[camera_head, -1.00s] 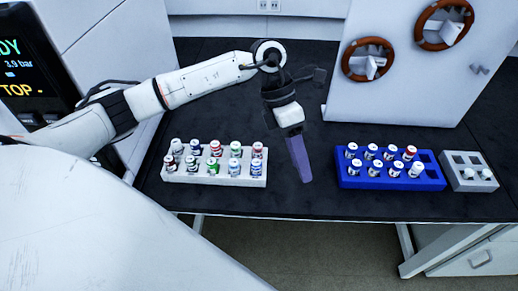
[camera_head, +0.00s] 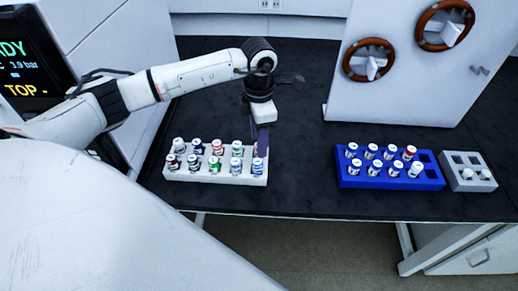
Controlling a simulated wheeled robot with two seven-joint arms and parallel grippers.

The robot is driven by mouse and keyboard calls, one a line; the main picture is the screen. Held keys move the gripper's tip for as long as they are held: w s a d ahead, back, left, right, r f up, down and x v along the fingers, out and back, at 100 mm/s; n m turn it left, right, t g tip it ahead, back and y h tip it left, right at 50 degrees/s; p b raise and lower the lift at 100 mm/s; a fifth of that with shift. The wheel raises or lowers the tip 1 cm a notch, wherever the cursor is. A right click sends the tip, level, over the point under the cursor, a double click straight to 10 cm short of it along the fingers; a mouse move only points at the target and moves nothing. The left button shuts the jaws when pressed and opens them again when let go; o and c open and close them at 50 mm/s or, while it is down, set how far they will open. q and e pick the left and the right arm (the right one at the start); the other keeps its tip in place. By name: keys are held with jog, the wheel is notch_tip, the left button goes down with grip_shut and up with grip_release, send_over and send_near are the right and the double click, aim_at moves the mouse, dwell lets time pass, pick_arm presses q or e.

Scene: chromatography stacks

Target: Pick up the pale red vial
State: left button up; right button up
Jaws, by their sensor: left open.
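A white rack (camera_head: 215,177) on the left of the dark bench holds two rows of small vials with coloured caps. A red-capped vial (camera_head: 217,147) stands in the middle of its back row. Another red-capped vial (camera_head: 409,153) stands in the blue rack. I cannot tell from the shades which is the pale red one. My left gripper (camera_head: 262,149) points down, open, over the back right end of the white rack. Its purple fingers hide the back right vial there, and I cannot tell whether they touch it. My right gripper is not in view.
The blue rack (camera_head: 391,184) holds several vials and has empty slots on its right. A white cabinet (camera_head: 395,95) with brown ring handles stands behind. The bench between the white and blue racks is clear.

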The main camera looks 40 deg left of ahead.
pick_arm(q)
jog(key=shift+f, duration=0.7)
grip_shut()
